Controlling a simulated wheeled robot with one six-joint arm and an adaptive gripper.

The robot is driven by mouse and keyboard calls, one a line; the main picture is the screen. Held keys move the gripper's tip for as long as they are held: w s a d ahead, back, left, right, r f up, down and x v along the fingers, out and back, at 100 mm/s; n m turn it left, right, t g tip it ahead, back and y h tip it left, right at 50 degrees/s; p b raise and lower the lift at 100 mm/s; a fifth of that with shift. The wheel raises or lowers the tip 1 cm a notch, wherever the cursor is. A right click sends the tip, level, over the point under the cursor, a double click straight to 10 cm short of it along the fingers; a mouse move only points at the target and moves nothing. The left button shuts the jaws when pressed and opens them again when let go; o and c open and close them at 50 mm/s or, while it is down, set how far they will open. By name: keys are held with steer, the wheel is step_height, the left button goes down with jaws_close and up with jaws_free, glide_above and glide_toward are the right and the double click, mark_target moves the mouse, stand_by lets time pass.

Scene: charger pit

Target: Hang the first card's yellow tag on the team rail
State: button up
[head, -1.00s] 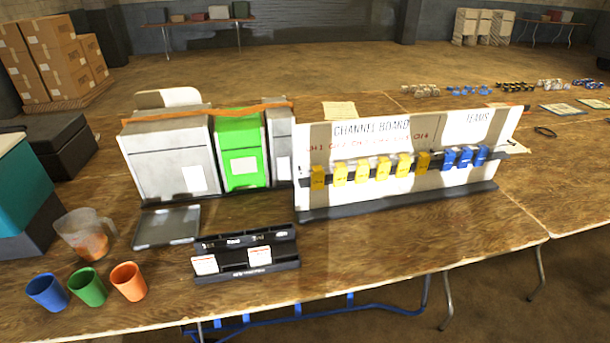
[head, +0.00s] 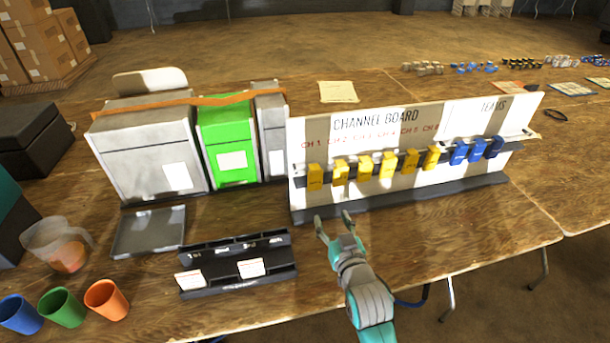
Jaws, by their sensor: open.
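The channel board (head: 410,135) stands on the table, white, with red channel labels on its left part and a teams part (head: 490,112) on its right. Several yellow tags (head: 388,165) hang in a row on its dark rail, and blue tags (head: 477,150) hang on the teams part. A black card rack (head: 238,277) in front holds white cards, one at its left (head: 190,279) and one in its middle (head: 251,268); their writing is too small to read. My gripper (head: 334,217) is open and empty, in front of the board's lower left and right of the card rack.
Grey and green boxes (head: 228,150) stand left of the board, with a grey tray (head: 150,232) before them. A clear jug (head: 58,245) and blue, green and orange cups (head: 106,299) stand at the left. The tabletop right of my gripper is clear.

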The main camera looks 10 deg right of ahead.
mark_target(316, 178)
steer(key=w, duration=1.5)
steer(key=shift+a, duration=0.2)
steer(key=c, duration=0.9)
steer(key=shift+r, duration=0.1)
steer(key=shift+r, duration=0.75)
